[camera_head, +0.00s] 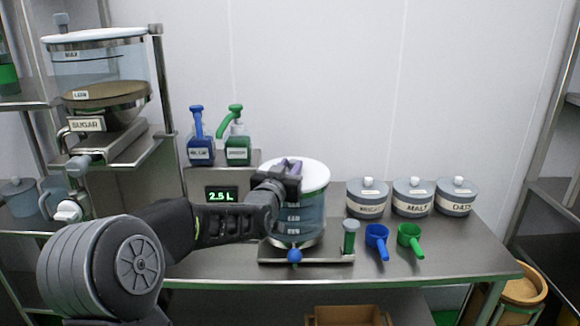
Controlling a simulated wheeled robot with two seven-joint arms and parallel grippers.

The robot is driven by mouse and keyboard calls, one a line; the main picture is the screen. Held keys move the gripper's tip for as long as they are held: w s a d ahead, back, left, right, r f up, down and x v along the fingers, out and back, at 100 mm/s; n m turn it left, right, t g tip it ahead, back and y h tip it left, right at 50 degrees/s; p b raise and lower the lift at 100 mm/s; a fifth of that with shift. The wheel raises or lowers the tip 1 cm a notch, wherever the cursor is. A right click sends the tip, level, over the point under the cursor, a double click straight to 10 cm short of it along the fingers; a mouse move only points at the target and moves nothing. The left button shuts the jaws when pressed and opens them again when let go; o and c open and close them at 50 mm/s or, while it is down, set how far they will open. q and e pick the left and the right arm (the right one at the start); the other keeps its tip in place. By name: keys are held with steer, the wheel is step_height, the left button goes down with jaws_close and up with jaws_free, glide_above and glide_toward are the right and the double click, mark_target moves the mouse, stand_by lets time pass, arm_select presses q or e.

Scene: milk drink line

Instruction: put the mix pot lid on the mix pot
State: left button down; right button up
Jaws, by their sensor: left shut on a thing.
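The mix pot (304,222) is a clear grey-blue cylinder with dark level marks. It stands on a metal base near the middle of the table. The white round mix pot lid (316,174) is at the top of the pot. My left gripper (290,172) reaches in from the left over the lid and is shut on it, near the lid's middle. The gripper hides the left part of the lid and the pot's upper left rim. I cannot tell whether the lid rests fully on the rim. My right gripper is not in view.
A blue tap knob (295,256) and green cylinder (349,237) sit at the pot's base. Blue (376,240) and green (410,240) scoops lie to the right, before three lidded jars (412,198). Two pump bottles (219,146) stand behind left. The table's front right is clear.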

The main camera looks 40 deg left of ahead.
arm_select(q)
steer(key=shift+f, duration=0.1)
steer(key=c, duration=1.2)
jaws_free()
steer(key=shift+o, duration=0.2)
steer(key=shift+r, duration=0.3)
steer(key=b+v, duration=0.2)
steer(key=v, duration=1)
steer(key=shift+b, duration=0.35)
steer(key=shift+f, duration=0.15)
